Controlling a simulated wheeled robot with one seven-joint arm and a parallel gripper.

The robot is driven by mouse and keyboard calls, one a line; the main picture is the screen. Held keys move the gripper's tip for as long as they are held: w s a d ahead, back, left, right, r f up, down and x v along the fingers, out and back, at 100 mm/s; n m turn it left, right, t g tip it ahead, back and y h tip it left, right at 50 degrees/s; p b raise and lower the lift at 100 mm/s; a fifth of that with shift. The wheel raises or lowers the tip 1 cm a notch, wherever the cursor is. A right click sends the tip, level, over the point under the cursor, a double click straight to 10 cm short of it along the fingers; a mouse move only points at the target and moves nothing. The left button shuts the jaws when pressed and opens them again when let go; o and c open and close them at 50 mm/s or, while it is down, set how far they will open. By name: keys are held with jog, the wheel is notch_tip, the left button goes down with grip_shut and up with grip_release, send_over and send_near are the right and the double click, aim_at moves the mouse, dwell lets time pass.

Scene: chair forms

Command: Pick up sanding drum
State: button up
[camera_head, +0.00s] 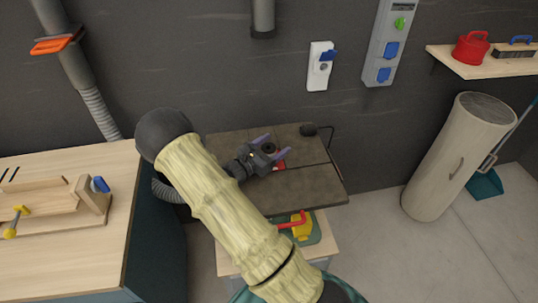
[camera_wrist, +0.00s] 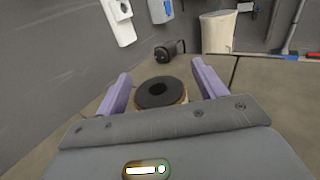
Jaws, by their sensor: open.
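The sanding drum appears to be a short, ring-like cylinder with a black top and a tan side. In the wrist view the drum (camera_wrist: 161,93) stands upright between and slightly beyond my gripper's two purple fingers (camera_wrist: 162,88). In the head view the drum's dark top (camera_head: 268,148) shows between the fingers of my gripper (camera_head: 273,147). My gripper is open, with a gap visible on both sides of the drum. The drum's lower near side is hidden by my gripper body in the wrist view.
The drum is on a dark-topped table (camera_head: 300,187). A black cylindrical object (camera_wrist: 168,50) lies beyond it near the wall. A red item (camera_head: 281,164) is close beside my gripper. A wooden workbench (camera_head: 60,255) is at the left, and a beige bin (camera_head: 455,155) at the right.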

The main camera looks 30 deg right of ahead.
dwell(0.5)
jog(key=c, duration=1.1)
jog(key=shift+r, duration=0.15)
jog(key=shift+c, duration=0.2)
notch_tip(320, 180, up, 10)
jog(key=shift+f+b, duration=0.15)
jog(key=shift+b, duration=0.4)
